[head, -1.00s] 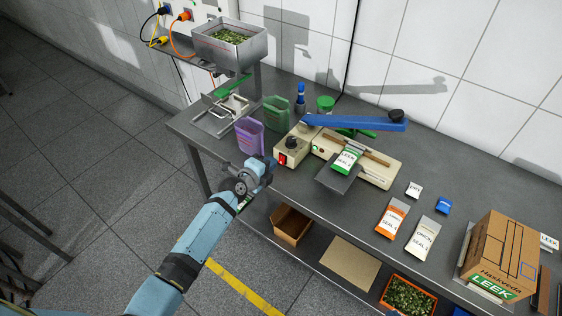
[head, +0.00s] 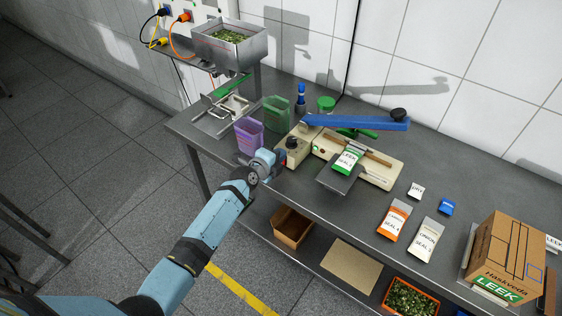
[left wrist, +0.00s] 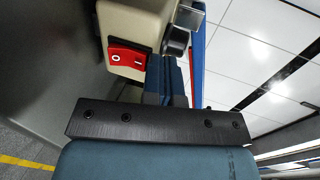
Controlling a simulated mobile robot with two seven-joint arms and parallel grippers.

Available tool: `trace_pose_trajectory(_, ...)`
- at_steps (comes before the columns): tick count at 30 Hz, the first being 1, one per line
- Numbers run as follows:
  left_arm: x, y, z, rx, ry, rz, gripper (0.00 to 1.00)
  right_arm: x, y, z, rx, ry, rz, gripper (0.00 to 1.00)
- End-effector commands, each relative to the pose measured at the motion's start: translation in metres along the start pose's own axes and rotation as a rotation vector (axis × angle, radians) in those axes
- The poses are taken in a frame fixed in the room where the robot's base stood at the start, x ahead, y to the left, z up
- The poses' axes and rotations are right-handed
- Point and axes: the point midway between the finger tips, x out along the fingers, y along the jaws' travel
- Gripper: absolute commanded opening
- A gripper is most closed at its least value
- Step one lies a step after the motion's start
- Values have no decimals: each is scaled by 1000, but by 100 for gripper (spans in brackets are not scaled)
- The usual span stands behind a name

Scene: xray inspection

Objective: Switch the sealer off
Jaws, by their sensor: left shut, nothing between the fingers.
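The sealer (head: 372,168) is a cream bench unit with a raised blue lever arm (head: 355,121). Its cream control box (head: 292,146) has a dark knob on top. In the left wrist view the red rocker switch (left wrist: 127,60), marked O and I, shows on the box face. My left gripper (head: 280,158) is shut and empty, right at the front of the control box, and mostly hides the switch in the head view. In the left wrist view its fingertips (left wrist: 166,68) are just right of the switch; I cannot tell whether they touch the box. My right gripper is not in view.
A purple container (head: 248,136) and a green container (head: 276,113) stand left of the control box. A leek pouch (head: 347,161) lies at the sealer. Other pouches and a carton (head: 505,255) are farther right on the grey table.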

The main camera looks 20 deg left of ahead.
Motion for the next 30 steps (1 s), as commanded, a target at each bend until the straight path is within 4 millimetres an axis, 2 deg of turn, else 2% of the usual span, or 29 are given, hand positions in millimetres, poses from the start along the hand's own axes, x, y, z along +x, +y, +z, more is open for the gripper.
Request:
trace_pose_trajectory(9, 3, 11, 0, 1, 0, 1, 0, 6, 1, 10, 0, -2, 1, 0)
trace_pose_trajectory(13, 0, 11, 0, 1, 1, 4, 0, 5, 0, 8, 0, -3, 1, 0)
trace_pose_trajectory(30, -44, 16, 0, 2, 0, 3, 0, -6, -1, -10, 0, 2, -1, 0)
